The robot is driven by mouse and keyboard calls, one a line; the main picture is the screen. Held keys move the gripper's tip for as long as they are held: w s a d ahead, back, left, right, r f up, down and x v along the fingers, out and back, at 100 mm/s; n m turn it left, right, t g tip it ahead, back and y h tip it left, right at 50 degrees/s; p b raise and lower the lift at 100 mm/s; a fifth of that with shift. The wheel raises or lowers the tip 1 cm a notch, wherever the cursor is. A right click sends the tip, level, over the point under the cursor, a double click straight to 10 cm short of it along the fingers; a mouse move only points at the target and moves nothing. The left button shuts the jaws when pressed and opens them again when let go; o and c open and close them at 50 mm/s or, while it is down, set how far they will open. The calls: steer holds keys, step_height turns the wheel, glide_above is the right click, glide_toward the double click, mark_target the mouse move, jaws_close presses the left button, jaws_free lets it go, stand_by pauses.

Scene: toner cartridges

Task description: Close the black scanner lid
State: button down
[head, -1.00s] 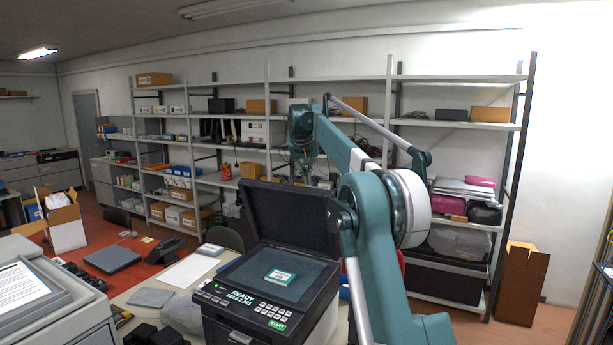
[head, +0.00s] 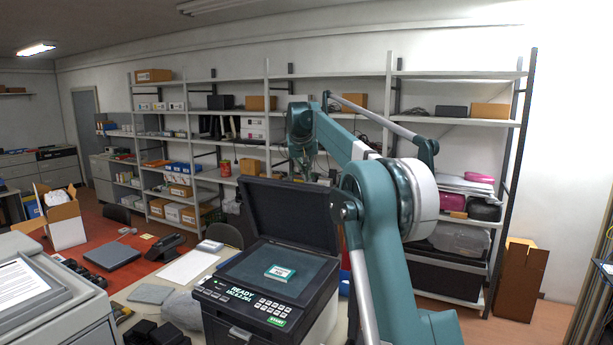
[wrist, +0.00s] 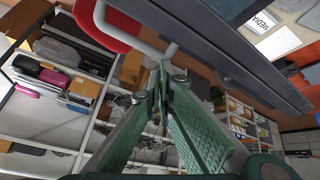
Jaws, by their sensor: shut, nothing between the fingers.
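The black scanner lid (head: 290,212) stands open in the head view, raised and leaning back at the rear of the scanner (head: 265,295). The scanner's glass (head: 255,266) is exposed, with a small teal-and-white card (head: 280,273) lying on it. In the head view my arm reaches over on the right and its forearm comes down behind the lid, so the gripper is hidden there. In the wrist view my gripper (wrist: 161,72) is shut and empty. A dark panel, probably the lid (wrist: 225,55), runs diagonally just beyond the fingers; I cannot tell whether they touch it.
Metal shelves (head: 345,80) with boxes line the back wall. A red table with a laptop (head: 112,256) and a phone (head: 165,245) is at left. A grey machine (head: 55,300) stands front left. A red object (wrist: 105,25) is close to the fingers in the wrist view.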

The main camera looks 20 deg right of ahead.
mark_target(299, 183)
steer(key=shift+t+h, duration=0.7)
steer(key=shift+t, duration=0.1)
steer(key=shift+s+a+f+b, duration=0.35)
steer(key=shift+s+a+b, duration=0.2)
steer(key=shift+s+a, duration=0.2)
steer(key=shift+s+a+f+b, duration=0.3)
steer(key=shift+s+a+b, duration=0.3)
steer(key=shift+s+a, duration=0.15)
steer(key=shift+s+a+f+b, duration=0.35)
steer(key=shift+s+a+b, duration=0.2)
steer(key=shift+s+a, duration=0.2)
steer(key=s+a+f+n+t+h+b, duration=0.1)
steer(key=s+a+f+t+h+b, duration=0.2)
steer(key=s+a+f+b, duration=0.5)
steer(key=s+a+f+t+h+b, duration=0.2)
steer(key=s+a+f+t+b, duration=0.3)
steer(key=f, duration=0.5)
steer(key=s+a+f+h+b, duration=0.1)
steer(key=s+a+f+b, duration=0.2)
steer(key=f, duration=0.8)
steer(key=shift+s+h+b, duration=0.35)
steer(key=shift+h+b, duration=0.05)
steer(key=shift+b, duration=0.55)
step_height(299, 183, up, 4)
steer(key=w+a+p, duration=0.2)
steer(key=f+p+v, duration=0.1)
steer(key=v, duration=0.8)
steer(key=shift+s+n+t, duration=0.3)
steer(key=shift+s, duration=0.1)
